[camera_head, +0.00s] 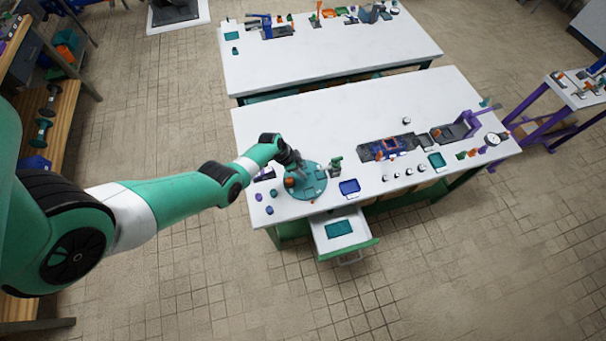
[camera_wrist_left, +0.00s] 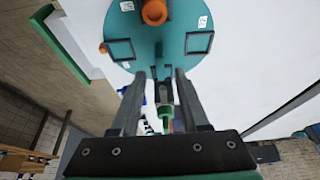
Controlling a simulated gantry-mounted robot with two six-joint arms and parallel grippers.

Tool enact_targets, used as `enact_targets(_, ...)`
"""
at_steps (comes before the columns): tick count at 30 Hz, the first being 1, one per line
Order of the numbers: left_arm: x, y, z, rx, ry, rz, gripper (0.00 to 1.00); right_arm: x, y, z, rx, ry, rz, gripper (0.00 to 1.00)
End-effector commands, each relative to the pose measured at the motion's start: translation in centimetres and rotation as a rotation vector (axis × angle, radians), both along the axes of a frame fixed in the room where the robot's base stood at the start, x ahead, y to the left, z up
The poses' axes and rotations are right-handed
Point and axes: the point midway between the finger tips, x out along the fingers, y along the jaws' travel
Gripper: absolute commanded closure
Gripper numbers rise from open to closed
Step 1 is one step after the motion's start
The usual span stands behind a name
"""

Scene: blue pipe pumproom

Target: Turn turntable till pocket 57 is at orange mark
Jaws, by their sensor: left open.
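The teal turntable (camera_head: 312,184) is a round disc on the left part of the near white table. In the left wrist view the turntable (camera_wrist_left: 140,55) fills the top, with square dark-edged pockets, white labels and an orange knob (camera_wrist_left: 154,12) on it. The labels are too small to read, so I cannot tell which is pocket 57. I cannot make out the orange mark. My left gripper (camera_head: 296,165) is over the turntable's far side. In the wrist view its two fingers (camera_wrist_left: 160,78) are apart, at the disc's edge. My right gripper is not in view.
A blue tray (camera_head: 349,187) lies right of the turntable. An open drawer (camera_head: 342,243) sticks out in front of the table. A green-topped part (camera_head: 336,163) stands close to the turntable's right edge. Small blue and purple pieces (camera_head: 270,210) lie at the left. The table's back middle is clear.

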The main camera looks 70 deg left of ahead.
Motion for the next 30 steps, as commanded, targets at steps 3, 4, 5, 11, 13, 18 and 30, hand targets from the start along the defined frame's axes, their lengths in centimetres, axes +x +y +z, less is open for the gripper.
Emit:
enact_targets(3, 0.7, -0.1, -2.1, -0.001, 0.000, -0.001, 0.55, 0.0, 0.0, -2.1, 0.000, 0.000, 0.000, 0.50)
enact_targets(4, 0.8, -0.1, -2.3, -0.001, 0.000, -0.001, 0.55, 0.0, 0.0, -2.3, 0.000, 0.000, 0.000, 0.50)
enact_targets(5, 0.9, -0.1, -2.4, 0.000, 0.000, -0.001, 0.55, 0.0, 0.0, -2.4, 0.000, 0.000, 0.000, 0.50)
enact_targets(11, 1.1, -0.1, -2.5, 0.001, -0.001, -0.001, 0.55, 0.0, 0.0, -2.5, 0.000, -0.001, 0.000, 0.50)
enact_targets(13, 1.1, -0.1, -2.5, 0.001, -0.001, -0.001, 0.55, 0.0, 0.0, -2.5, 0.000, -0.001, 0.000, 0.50)
enact_targets(18, 1.1, -0.1, -2.5, 0.001, 0.000, 0.000, 0.73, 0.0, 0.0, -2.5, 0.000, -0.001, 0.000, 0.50)
enact_targets(30, 1.1, -0.1, -2.5, 0.001, 0.000, 0.000, 1.00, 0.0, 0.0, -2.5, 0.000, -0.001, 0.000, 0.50)
